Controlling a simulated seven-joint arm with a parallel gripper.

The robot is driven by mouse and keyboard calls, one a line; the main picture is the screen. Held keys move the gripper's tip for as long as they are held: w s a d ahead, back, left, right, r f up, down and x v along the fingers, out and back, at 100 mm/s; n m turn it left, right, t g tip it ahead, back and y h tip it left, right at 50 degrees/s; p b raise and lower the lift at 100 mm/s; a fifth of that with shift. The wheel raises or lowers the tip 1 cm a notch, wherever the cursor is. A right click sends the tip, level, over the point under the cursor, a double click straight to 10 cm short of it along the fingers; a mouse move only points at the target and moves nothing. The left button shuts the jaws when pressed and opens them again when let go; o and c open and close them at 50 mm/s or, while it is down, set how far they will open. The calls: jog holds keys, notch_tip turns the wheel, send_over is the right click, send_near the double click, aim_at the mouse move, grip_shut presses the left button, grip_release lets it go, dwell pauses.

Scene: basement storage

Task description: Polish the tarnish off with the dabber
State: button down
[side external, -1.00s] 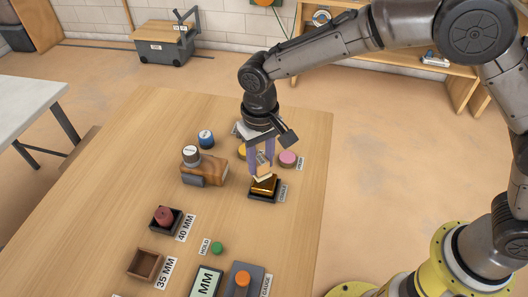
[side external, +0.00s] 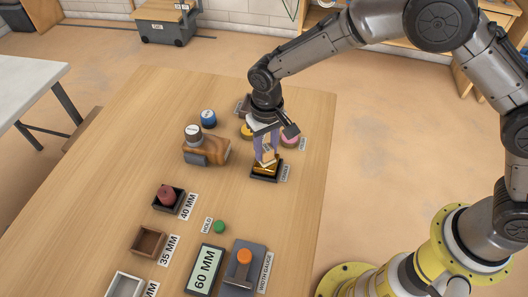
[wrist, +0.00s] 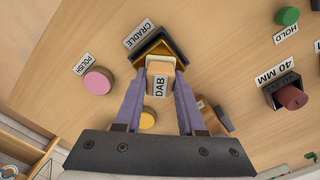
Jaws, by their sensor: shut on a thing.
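My gripper (side external: 267,150) has purple fingers, shut on a pale dabber marked DAB. The dabber (wrist: 160,84) shows between the fingertips in the wrist view. It is over the black cradle (side external: 260,178), at or just above a gold-coloured piece (side external: 266,169) lying in it. I cannot tell whether dabber and piece touch. The dabber and fingers hide part of the gold piece; tarnish on it is too small to tell. A pink round pad (wrist: 98,81) beside the POLISH label stands left of the cradle in the wrist view.
A wooden block with a knob (side external: 205,150), a blue-sided pot (side external: 208,119) and a yellow pot (side external: 246,131) stand near the gripper. Toward the front are a red peg (side external: 167,194), open boxes, a green button (side external: 219,227), a 60 MM display (side external: 206,269) and a gauge (side external: 244,270).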

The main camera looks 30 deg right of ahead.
jog(key=shift+w+d, duration=1.15)
jog(key=shift+d, duration=0.05)
jog(key=shift+s+a, duration=2.2)
jog(key=shift+s, duration=0.05)
notch_tip(320, 180, up, 8)
